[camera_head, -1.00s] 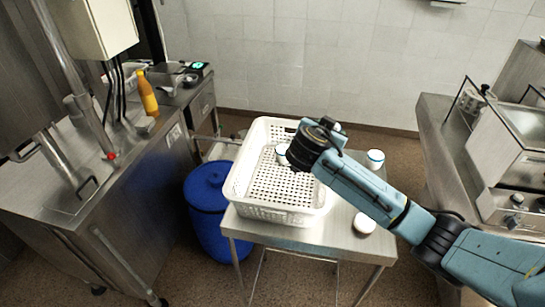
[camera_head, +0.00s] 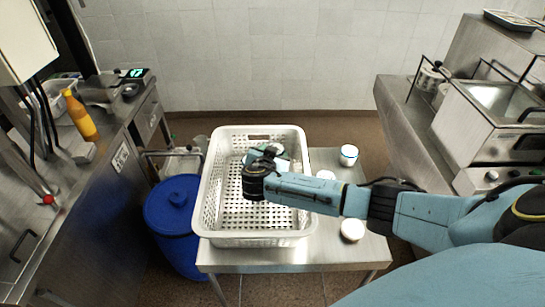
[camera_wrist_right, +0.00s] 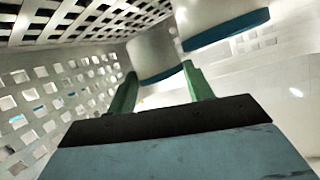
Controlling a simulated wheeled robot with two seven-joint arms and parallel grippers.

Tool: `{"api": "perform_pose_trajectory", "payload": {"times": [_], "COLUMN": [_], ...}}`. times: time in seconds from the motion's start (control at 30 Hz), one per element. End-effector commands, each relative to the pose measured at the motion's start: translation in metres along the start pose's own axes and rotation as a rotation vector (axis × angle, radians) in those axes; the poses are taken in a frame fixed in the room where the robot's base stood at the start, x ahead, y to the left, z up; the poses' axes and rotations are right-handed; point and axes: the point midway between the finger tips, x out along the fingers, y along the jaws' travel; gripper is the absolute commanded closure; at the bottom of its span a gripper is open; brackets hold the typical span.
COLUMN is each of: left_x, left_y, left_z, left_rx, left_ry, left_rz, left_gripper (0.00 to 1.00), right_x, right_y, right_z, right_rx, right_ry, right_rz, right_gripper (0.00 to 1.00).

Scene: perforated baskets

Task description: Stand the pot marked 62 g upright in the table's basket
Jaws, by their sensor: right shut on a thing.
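The white perforated basket (camera_head: 205,205) stands on the steel table (camera_head: 228,258). My right gripper, in the basket, mostly hides behind its own wrist in the head view. In the right wrist view its green fingers (camera_wrist_right: 160,88) are shut on a white pot (camera_wrist_right: 152,48) with a blue band. A second blue-banded pot (camera_wrist_right: 222,18) shows close beside it. White pot parts show by the wrist in the head view (camera_head: 251,158). No weight marking is readable, so I cannot tell which pot is 62 g. My left gripper is out of view.
Outside the basket, right of it, stand a blue-rimmed pot (camera_head: 348,154) and two more white pots, one near the arm (camera_head: 326,175) and one nearer the front (camera_head: 352,230). A blue barrel (camera_head: 174,215) stands left of the table. Steel counters flank both sides.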

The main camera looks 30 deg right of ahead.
Motion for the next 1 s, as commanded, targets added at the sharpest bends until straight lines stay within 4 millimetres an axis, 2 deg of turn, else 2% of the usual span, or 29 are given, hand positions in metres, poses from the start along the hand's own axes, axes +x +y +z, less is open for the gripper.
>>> {"api": "perform_pose_trajectory", "payload": {"times": [0.13, 0.53, 0.57, 0.7, 1.0], "left_x": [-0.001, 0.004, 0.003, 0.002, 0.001], "left_y": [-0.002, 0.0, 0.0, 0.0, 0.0], "left_z": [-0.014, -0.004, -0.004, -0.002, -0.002], "left_rx": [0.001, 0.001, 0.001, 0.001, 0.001], "left_ry": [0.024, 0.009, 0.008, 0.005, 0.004], "left_rz": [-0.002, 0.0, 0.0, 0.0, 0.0], "left_gripper": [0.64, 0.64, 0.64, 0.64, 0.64], "right_x": [0.006, 0.008, 0.007, 0.007, 0.007], "right_y": [0.002, 0.003, 0.003, 0.003, 0.003], "right_z": [0.013, 0.019, 0.018, 0.017, 0.016], "right_rx": [-0.001, 0.001, 0.0, 0.0, 0.0], "right_ry": [0.002, 0.0, 0.0, 0.0, 0.0], "right_rz": [-0.001, -0.001, -0.001, -0.001, -0.001], "right_gripper": [0.72, 0.72, 0.45, 0.27, 0.27]}}
